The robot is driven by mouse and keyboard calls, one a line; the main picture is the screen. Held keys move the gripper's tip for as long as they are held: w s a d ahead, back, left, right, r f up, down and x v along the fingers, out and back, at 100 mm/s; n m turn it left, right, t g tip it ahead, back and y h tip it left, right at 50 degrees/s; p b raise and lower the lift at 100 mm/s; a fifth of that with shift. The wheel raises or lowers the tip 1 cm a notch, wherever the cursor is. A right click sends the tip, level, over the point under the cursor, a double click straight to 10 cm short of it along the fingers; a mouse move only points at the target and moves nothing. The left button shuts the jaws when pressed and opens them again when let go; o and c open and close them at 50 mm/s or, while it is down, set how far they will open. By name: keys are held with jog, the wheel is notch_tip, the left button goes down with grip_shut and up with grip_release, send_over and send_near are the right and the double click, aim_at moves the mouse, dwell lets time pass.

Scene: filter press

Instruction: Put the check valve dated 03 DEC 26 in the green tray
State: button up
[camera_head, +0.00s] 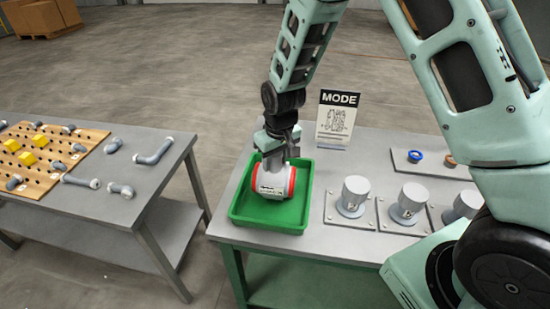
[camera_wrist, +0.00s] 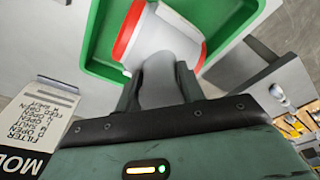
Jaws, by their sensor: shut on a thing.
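The check valve (camera_head: 268,182) is a light grey body with red end rings and a small printed label that I cannot read. It is in the green tray (camera_head: 297,210), at or just above its floor; I cannot tell whether it touches. My gripper (camera_head: 279,150) comes from above and is shut on the valve's upright neck. In the wrist view, the valve (camera_wrist: 165,40) sits between the fingers of my gripper (camera_wrist: 160,85), with the green tray (camera_wrist: 98,50) around it.
Several grey capped fittings (camera_head: 409,203) stand on plates right of the tray. A MODE sign (camera_head: 336,118) stands behind it. A grey tray (camera_head: 430,165) holds a blue ring (camera_head: 415,156). A second table (camera_head: 135,200) at left holds a pegboard (camera_head: 50,165) and pipe pieces.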

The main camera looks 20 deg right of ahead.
jog(key=shift+f, duration=0.35)
jog(key=o, duration=1)
jog(key=shift+o, duration=0.2)
jog(key=r, duration=0.3)
jog(key=s+r+b, duration=0.1)
jog(key=r, duration=0.3)
jog(key=r+b, duration=0.1)
jog(key=r, duration=0.3)
jog(key=shift+s+d+r, duration=0.15)
jog(key=shift+s+r, duration=0.1)
jog(key=shift+s, duration=0.1)
jog(key=s+a+r+n+g, duration=0.1)
jog(key=s+a, duration=0.3)
jog(key=s, duration=0.9)
jog(key=s+a+r+n, duration=0.1)
jog(key=s+a+n, duration=0.3)
jog(key=s, duration=1)
jog(key=shift+s+a+r+g, duration=0.3)
jog(key=shift+a+r+g, duration=0.05)
jog(key=shift+r+g, duration=0.05)
